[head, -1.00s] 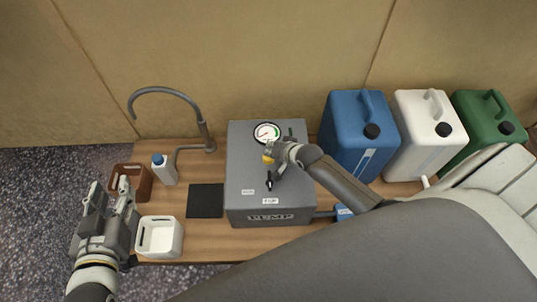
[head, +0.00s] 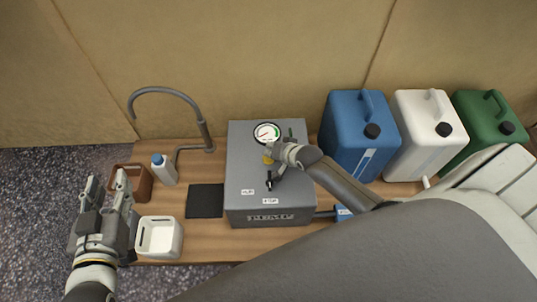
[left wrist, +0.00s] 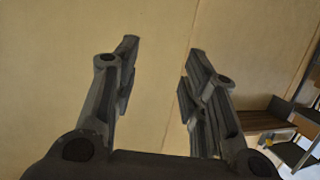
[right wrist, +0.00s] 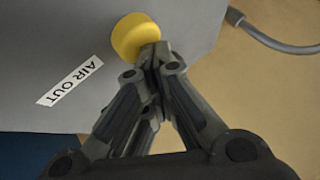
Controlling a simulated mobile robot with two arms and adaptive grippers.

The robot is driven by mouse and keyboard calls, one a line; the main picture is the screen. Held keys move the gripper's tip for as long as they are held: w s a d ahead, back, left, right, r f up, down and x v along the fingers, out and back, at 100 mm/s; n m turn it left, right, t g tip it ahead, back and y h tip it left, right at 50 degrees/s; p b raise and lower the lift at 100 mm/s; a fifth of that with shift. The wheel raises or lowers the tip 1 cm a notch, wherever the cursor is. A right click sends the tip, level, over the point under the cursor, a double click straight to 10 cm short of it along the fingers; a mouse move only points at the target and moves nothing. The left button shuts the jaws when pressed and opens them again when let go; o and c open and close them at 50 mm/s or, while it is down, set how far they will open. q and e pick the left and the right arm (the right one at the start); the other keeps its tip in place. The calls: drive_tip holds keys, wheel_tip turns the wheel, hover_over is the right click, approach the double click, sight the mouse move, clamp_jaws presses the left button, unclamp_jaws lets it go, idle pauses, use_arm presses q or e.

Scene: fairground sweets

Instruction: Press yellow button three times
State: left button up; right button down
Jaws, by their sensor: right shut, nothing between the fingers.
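The yellow button (head: 268,160) sits on the grey pump box (head: 238,160) below its round gauge, partly hidden by my right gripper. In the right wrist view it is a round yellow cap (right wrist: 134,36). My right gripper (right wrist: 155,52) is shut and empty, with its tips at the button's edge; I cannot tell whether they touch or press it. An "AIR OUT" label (right wrist: 70,80) lies beside the button. My left gripper (head: 107,184) is open and empty, at the left over the table's edge; its spread fingers also show in the left wrist view (left wrist: 160,65).
The gauge (head: 267,133) is at the box's back. Blue (head: 350,130), white (head: 415,140) and green (head: 480,130) jugs stand at the right. A tap (head: 205,130), small bottle (head: 164,172), black mat (head: 205,200), brown container (head: 144,182) and white container (head: 158,256) are at the left.

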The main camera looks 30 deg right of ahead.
use_arm(q)
drive_tip(key=shift+r, duration=0.1)
use_arm(e)
drive_tip(key=shift+s+f, duration=0.1)
drive_tip(key=shift+f, duration=0.1)
drive_tip(key=shift+r, duration=0.2)
drive_tip(key=shift+r+p, duration=0.25)
drive_tip(key=shift+p, duration=0.3)
drive_tip(key=shift+r+p, duration=0.7)
drive_tip(key=shift+r, duration=0.2)
use_arm(q)
drive_tip(key=s+a+f+g+y, duration=0.2)
drive_tip(key=s+a+f+g, duration=0.1)
drive_tip(key=s+f+g, duration=0.4)
wheel_tip(320, 180, down, 3)
drive_tip(key=shift+s+a+r, duration=0.1)
drive_tip(key=shift+s+a, duration=0.3)
drive_tip(key=shift+s, duration=0.6)
